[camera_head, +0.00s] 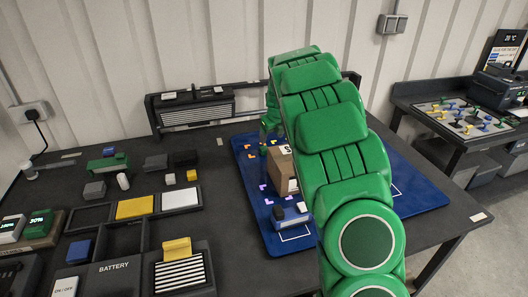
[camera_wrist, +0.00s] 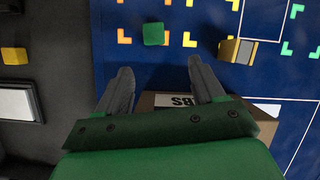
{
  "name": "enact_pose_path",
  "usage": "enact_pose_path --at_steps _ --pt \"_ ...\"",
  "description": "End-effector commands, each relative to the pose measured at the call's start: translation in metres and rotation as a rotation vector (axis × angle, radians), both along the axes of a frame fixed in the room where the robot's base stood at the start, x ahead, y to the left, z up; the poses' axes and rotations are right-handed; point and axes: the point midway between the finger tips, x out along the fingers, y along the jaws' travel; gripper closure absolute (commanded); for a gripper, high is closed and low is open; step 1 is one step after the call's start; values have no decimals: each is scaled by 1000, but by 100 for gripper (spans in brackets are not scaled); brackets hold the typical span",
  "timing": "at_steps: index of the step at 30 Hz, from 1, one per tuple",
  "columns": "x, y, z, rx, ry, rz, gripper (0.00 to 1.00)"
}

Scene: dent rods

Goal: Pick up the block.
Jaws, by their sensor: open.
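A small green block (camera_wrist: 153,34) lies on the blue mat (camera_wrist: 185,82) in the wrist view, beside orange corner marks. My gripper (camera_wrist: 160,66) is open and empty, with its two grey fingers spread. The green block appears just beyond the fingertips, roughly in line with the gap between them, and apart from them. In the head view my green arm reaches over the mat (camera_head: 420,190) and covers much of it. I cannot clearly make out the green block there.
A cardboard box (camera_head: 280,170) stands on the mat close to my gripper; its top also shows below the fingers in the wrist view (camera_wrist: 150,101). A yellow and grey block (camera_wrist: 238,51) lies right of the green one.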

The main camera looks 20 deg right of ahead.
Motion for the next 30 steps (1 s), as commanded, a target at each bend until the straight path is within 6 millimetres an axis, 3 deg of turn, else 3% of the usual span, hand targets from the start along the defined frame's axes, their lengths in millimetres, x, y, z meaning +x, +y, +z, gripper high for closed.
enact_pose_path --at_steps 7,23,30 --pt "13 6 -19 67 2 -104 32" --pt "25 8 -47 68 1 -107 32" --pt "35 11 -70 68 1 -106 32"
